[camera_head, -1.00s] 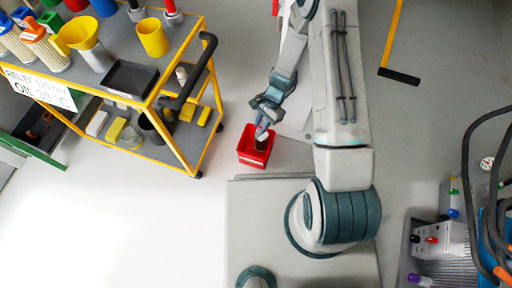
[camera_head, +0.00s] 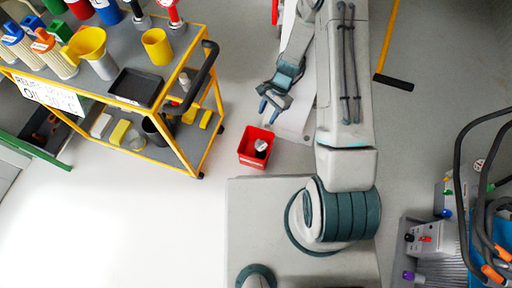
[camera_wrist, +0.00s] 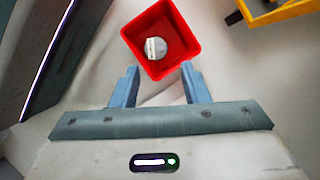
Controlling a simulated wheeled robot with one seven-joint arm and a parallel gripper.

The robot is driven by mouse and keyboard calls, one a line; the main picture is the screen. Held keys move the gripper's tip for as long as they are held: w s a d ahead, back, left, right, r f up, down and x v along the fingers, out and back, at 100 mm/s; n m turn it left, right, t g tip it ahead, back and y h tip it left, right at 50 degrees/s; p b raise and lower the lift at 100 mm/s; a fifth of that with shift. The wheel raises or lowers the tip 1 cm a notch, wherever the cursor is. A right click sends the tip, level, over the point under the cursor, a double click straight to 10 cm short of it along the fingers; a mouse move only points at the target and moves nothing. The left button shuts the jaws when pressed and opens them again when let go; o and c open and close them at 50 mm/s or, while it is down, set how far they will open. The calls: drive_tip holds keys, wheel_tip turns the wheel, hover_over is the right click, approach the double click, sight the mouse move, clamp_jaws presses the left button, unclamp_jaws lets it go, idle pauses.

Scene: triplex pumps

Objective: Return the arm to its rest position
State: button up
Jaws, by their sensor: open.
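My gripper (camera_head: 267,110) is open and empty, held above and just behind a red bin in the head view. In the wrist view its two blue fingers (camera_wrist: 158,84) are spread apart with nothing between them. The red bin (camera_head: 245,158) stands on the floor beside my base. A small white and dark cylindrical object (camera_head: 261,146) lies inside it; it also shows in the wrist view (camera_wrist: 156,48), apart from the fingers.
A yellow-framed trolley (camera_head: 176,148) with funnels, cups and a black tray (camera_head: 136,86) stands at left. A machine with hoses (camera_head: 430,238) is at lower right. A yellow-handled tool (camera_head: 388,45) is at upper right. The floor at lower left is clear.

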idle(0.4)
drive_tip(key=s+d+r+n+t+h+p, duration=0.1)
drive_tip(key=d+r+n+p, duration=0.15)
drive_tip(key=r+p, duration=1.2)
drive_tip(key=s+d+r+n+t+p, duration=0.1)
drive_tip(key=r+n+p, duration=0.2)
drive_tip(key=r, duration=2.2)
drive_tip(key=s+d+r+n+t+p, duration=0.1)
drive_tip(key=s+r+p, duration=0.3)
drive_tip(key=r, duration=0.6)
drive_tip(key=s+d+r+n+t+h+p, duration=0.1)
drive_tip(key=s+r+p, duration=0.4)
drive_tip(key=r, duration=0.6)
drive_tip(key=s+d+r+n+t+h+p, duration=0.1)
drive_tip(key=s+d+r+p, duration=0.3)
drive_tip(key=r+p, duration=0.4)
wheel_tip(320, 180, up, 3)
drive_tip(key=shift+s+f+n+t+p, duration=0.1)
drive_tip(key=shift+s+n+t+p, duration=0.25)
drive_tip(key=shift+n, duration=0.3)
drive_tip(key=shift+c, duration=0.5)
